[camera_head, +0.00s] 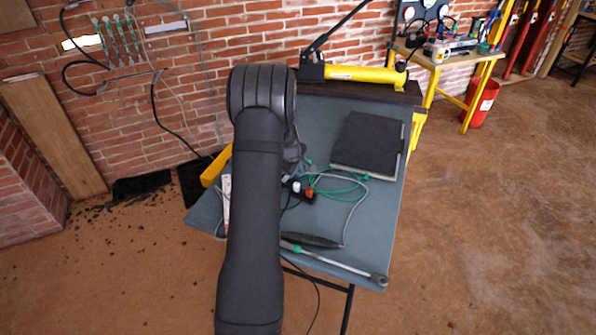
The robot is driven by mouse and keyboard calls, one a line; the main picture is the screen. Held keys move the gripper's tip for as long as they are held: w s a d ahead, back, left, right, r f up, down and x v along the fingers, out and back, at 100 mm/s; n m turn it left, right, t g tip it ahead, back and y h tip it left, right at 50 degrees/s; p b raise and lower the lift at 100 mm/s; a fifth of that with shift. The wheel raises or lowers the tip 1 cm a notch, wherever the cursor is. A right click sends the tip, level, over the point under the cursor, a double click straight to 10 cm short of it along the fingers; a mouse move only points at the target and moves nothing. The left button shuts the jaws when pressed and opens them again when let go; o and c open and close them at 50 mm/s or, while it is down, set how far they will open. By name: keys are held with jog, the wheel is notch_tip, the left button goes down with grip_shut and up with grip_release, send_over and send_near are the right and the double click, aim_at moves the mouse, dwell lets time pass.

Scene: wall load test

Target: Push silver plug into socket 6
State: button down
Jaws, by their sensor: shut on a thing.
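My black arm rises from the bottom of the view and hides the left part of the grey table (340,110). A small dark part shows beside the arm's upper end, but my gripper and its fingertips are hidden behind the arm. I cannot make out the silver plug or a numbered socket. A dark piece with a white and an orange end (300,189) lies just right of the arm. Green cable (345,190) loops on the table beside it.
A black flat case (368,143) lies at the table's right. A yellow hand pump (355,74) stands at the back by the brick wall. A long metal wrench (340,264) and a dark handle-like tool (312,240) lie near the front edge.

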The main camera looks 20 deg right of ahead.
jog(key=shift+w+a, duration=0.25)
jog(key=shift+w, duration=0.1)
dwell(0.6)
jog(key=c, duration=1.3)
grip_release()
jog(key=c, duration=0.3)
jog(key=shift+r, duration=3.5)
